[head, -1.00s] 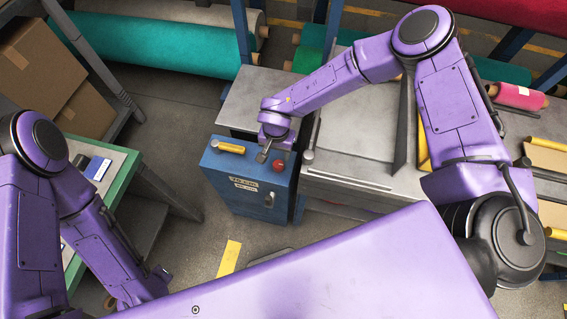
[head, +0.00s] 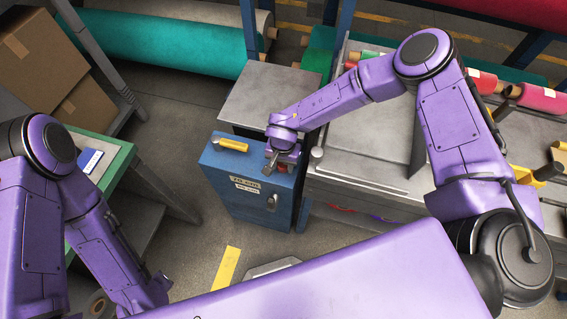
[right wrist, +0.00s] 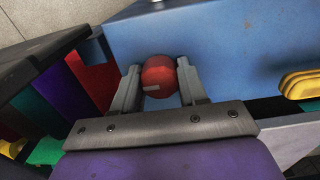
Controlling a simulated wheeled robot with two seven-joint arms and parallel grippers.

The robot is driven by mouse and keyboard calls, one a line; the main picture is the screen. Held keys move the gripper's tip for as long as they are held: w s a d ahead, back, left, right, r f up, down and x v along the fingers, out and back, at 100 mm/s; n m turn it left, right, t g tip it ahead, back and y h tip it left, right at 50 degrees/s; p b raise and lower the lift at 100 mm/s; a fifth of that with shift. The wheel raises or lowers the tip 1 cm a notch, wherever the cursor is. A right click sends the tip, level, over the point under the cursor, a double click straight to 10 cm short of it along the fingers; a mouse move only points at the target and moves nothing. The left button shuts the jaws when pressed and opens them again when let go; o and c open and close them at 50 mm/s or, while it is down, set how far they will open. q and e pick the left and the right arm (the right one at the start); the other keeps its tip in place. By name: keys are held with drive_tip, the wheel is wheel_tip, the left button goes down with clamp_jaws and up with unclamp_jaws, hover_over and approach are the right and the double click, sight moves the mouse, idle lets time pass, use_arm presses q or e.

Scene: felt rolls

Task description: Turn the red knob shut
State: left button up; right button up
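The red knob (right wrist: 159,75) is on the top of a blue cabinet (right wrist: 225,45), and it carries a short pale mark. In the right wrist view the two grey fingers of my right gripper (right wrist: 160,78) stand on either side of the knob and appear to touch it. In the head view my right gripper (head: 272,163) is low over the right part of the cabinet (head: 235,182), largely hiding the knob. My left arm is at the left of the head view; its gripper is not seen.
A yellow handle (head: 231,145) is on the cabinet top, left of my right gripper. A grey bench (head: 365,160) stands close on the right. A green-edged table (head: 118,170) is at the left. Floor is open in front of the cabinet.

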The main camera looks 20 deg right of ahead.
clamp_jaws()
drive_tip(key=m, duration=0.2)
drive_tip(key=shift+m, duration=0.4)
drive_tip(key=m, duration=0.5)
drive_tip(key=shift+m+b, duration=0.3)
drive_tip(key=shift+m, duration=0.1)
drive_tip(key=m, duration=0.3)
drive_tip(key=shift+f+m, duration=0.15)
drive_tip(key=shift+m, duration=0.25)
drive_tip(key=m+b, duration=0.1)
drive_tip(key=m, duration=0.3)
drive_tip(key=shift+m, duration=0.4)
